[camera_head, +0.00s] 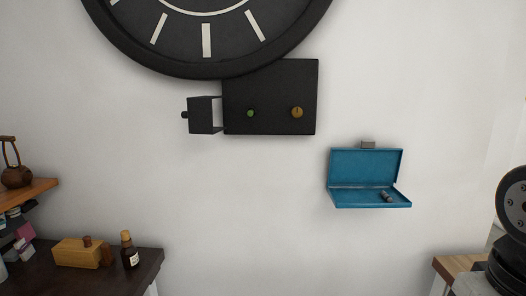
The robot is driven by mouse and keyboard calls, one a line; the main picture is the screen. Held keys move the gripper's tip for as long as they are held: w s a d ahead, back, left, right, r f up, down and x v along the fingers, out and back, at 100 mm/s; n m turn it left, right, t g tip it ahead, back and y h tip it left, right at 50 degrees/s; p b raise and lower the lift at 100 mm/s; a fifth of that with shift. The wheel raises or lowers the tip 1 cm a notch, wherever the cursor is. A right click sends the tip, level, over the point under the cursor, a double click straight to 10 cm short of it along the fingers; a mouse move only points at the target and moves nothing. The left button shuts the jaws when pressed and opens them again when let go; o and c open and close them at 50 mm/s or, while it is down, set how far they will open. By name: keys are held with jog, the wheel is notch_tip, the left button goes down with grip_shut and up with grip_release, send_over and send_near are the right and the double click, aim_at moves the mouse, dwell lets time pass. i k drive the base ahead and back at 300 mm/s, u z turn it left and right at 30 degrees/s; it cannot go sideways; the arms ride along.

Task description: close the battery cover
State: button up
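A black wall panel (270,97) hangs under a big dark clock, with a green button (250,113) and a brass knob (297,112) on its face. A small black box-like cover (204,115) with a knob on its left side stands out from the panel's left edge, swung open. I take it for the battery cover, but no battery shows there. A blue case (366,162) on the wall at the right has its lid up. A small dark cylinder (387,196) lies in its tray. My gripper is not in view.
The clock (207,38) overlaps the panel's top edge. A dark table (130,265) at the lower left holds a wooden block (77,253) and a brown bottle (129,250). A wooden shelf (32,194) is above it. The wall below the panel is clear.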

aim_at(199, 113)
jog(key=k, duration=0.55)
jog(key=u, duration=0.55)
jog(key=i, duration=1.1)
jog(key=z, duration=0.4)
